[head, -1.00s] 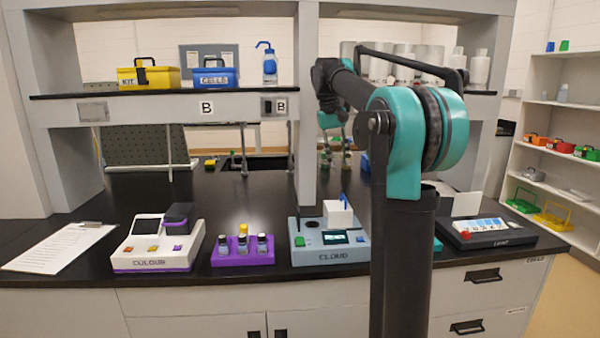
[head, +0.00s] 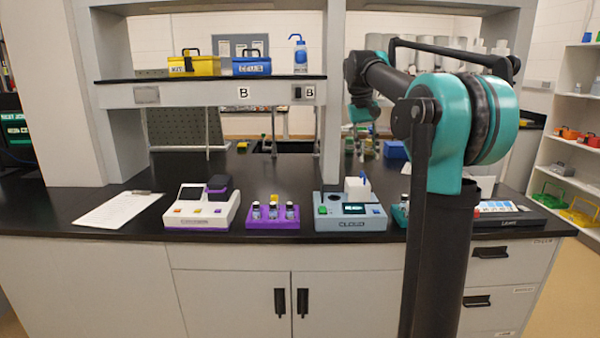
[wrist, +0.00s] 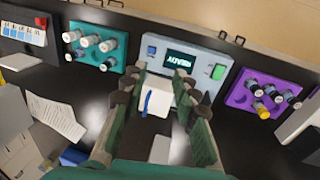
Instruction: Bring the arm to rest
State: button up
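My gripper (wrist: 160,84) is open and empty, its two green-and-dark fingers apart in the wrist view. In the head view my arm is folded over the bench, partly behind its own column. The blue-grey CLOUD device (head: 332,224) stands on the bench; its screen shows READY in the wrist view (wrist: 179,61). A white block (head: 357,188) with a blue handle stands at the device; in the wrist view it shows beyond and between my fingers.
A purple rack (head: 258,223) with several vials and the white COLOUR device (head: 203,217) stand left of it. A teal rack (wrist: 93,50) with several vials is on its other side. A shelf (head: 200,94) spans the bench. A paper sheet (head: 118,210) lies at the left.

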jog(key=s+a+f+t+y, duration=0.1)
jog(key=s+f+t, duration=0.1)
jog(key=s+f, duration=1.3)
jog(key=s+a+f+t+y, duration=0.1)
jog(key=s+f+t, duration=0.1)
jog(key=s+f, duration=1.3)
notch_tip(320, 180, down, 6)
jog(key=shift+f, duration=0.2)
